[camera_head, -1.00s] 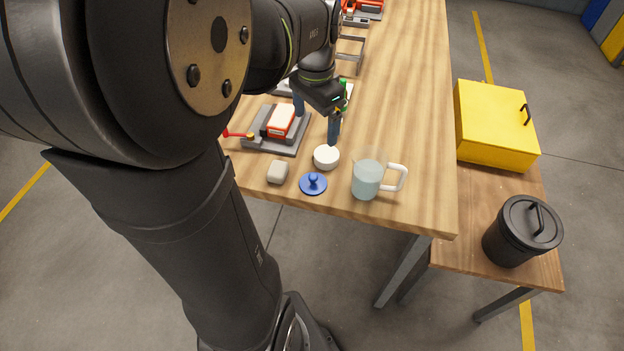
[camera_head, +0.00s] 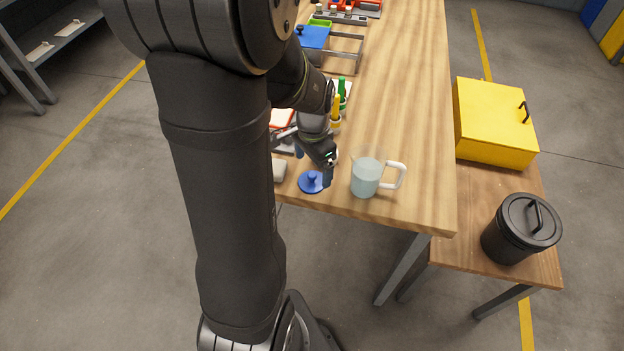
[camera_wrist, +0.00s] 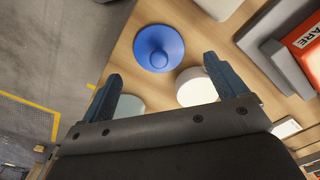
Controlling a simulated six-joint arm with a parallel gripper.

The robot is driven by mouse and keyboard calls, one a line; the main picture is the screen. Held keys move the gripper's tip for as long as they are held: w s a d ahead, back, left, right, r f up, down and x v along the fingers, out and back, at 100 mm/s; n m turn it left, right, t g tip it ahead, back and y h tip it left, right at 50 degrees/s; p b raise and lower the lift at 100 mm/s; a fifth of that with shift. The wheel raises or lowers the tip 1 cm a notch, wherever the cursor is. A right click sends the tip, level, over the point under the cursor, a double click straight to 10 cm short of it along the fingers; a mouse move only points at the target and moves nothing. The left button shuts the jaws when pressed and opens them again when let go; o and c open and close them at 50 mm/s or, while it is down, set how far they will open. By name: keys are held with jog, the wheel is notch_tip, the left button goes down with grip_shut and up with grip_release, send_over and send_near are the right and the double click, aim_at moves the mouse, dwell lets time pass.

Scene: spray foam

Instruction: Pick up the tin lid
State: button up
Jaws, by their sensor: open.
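The tin lid (camera_head: 311,183) is a blue disc with a round knob. It lies flat on the wooden table near the front edge. It also shows in the wrist view (camera_wrist: 150,45), with the knob facing the camera. My gripper (camera_head: 313,165) is open and empty, above and just behind the lid. In the wrist view my two blue fingertips (camera_wrist: 163,69) stand apart, with the lid ahead between their lines. A small round white tin (camera_wrist: 196,88) sits near the right finger and is mostly hidden behind my gripper in the head view.
A clear mug with pale blue liquid (camera_head: 366,178) stands right of the lid, close to my gripper. A light grey block (camera_head: 279,170) lies left of the lid. A yellow box (camera_head: 494,122) and black canister (camera_head: 520,230) stand on a side table. The table's right side is clear.

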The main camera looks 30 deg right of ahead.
aim_at(314, 174)
jog(key=shift+f, duration=2)
jog(key=c, duration=1.1)
jog(key=shift+o, duration=0.2)
